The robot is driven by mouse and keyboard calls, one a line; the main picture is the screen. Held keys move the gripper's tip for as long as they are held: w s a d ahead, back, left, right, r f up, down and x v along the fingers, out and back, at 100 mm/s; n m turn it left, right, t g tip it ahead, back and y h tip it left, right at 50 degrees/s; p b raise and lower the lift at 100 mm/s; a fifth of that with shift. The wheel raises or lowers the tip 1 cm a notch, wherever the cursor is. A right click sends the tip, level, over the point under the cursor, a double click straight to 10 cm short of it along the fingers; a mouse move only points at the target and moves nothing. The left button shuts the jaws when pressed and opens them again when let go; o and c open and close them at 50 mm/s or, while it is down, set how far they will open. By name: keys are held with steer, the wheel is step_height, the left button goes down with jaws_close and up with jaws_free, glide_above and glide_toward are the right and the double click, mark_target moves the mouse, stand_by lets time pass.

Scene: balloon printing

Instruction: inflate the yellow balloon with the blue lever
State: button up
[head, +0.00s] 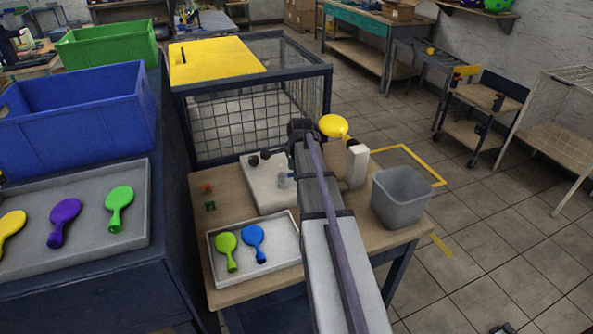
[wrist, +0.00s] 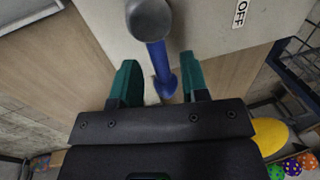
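In the wrist view, the blue lever (wrist: 160,70) with its dark grey round knob (wrist: 149,19) stands out from a pale panel marked OFF. My gripper (wrist: 159,62) is open, its two teal fingers on either side of the lever shaft with gaps visible. In the head view my gripper (head: 302,128) is over the machine on the small table, and my arm hides the lever. The yellow balloon (head: 334,126) is at the top of the light grey machine post (head: 356,165), just right of my gripper. It also shows in the wrist view (wrist: 271,136), at lower right.
A grey bin (head: 401,197) stands at the table's right edge. A tray (head: 286,228) with a green and a blue balloon lies in front. A wire cage (head: 230,129) with a yellow top stands behind, left. A bench with crates and a balloon tray (head: 130,240) is at left.

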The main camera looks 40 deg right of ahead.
steer(key=shift+r, duration=0.15)
step_height(320, 180, up, 10)
steer(key=s+p, duration=0.2)
steer(key=p, duration=0.8)
steer(key=shift+a+r+p, duration=0.15)
steer(key=shift+a+p, duration=0.1)
steer(key=shift+p, duration=0.05)
stand_by(6.1)
